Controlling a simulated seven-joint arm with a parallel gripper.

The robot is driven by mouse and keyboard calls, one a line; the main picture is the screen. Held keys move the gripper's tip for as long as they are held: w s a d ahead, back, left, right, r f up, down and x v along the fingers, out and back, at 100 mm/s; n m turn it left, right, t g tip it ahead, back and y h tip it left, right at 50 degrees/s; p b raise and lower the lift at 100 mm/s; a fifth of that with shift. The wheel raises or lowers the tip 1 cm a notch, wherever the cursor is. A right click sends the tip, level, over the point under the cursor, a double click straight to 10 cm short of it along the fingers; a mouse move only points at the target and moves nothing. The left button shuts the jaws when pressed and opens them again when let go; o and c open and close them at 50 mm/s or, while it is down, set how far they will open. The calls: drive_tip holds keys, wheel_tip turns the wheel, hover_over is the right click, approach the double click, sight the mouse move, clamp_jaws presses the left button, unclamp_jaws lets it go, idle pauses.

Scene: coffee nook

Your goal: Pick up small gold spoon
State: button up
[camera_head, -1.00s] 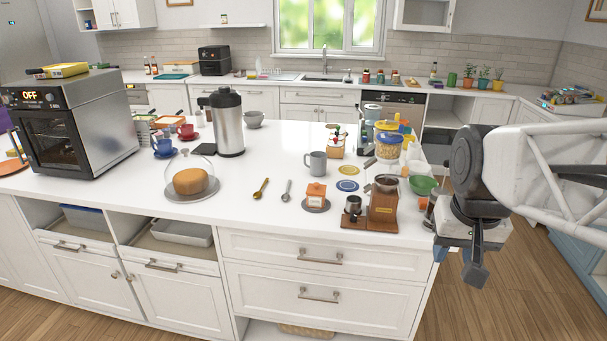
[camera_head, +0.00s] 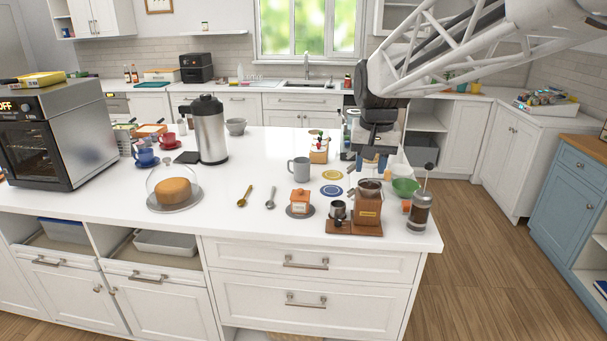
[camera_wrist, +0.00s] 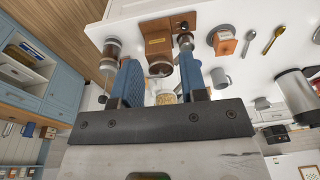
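The small gold spoon (camera_head: 243,196) lies flat on the white island counter, right of the glass-domed cake and left of a silver spoon (camera_head: 270,198). In the wrist view the gold spoon (camera_wrist: 272,41) shows at the upper right, beyond the silver spoon (camera_wrist: 250,42). My gripper (camera_head: 370,161) hangs above the right part of the counter, well to the right of the gold spoon. In the wrist view its two blue fingers (camera_wrist: 158,65) are apart with nothing held between them.
An orange box on a dark plate (camera_head: 299,203), a grey mug (camera_head: 299,170), a wooden coffee grinder (camera_head: 367,214) and a French press (camera_head: 420,211) stand nearer my gripper. The cake dome (camera_head: 172,187) is left of the spoons. Bare counter surrounds the spoons.

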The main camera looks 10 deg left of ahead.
drive_tip(key=w+a+f, duration=0.1)
drive_tip(key=w+a, duration=0.7)
drive_tip(key=w, duration=0.3)
drive_tip(key=g, duration=0.2)
hover_over(249, 189)
wheel_tip(249, 189, down, 20)
drive_tip(key=shift+f, duration=0.1)
drive_tip(key=shift+d+f, duration=0.1)
drive_tip(key=shift+f, duration=1.1)
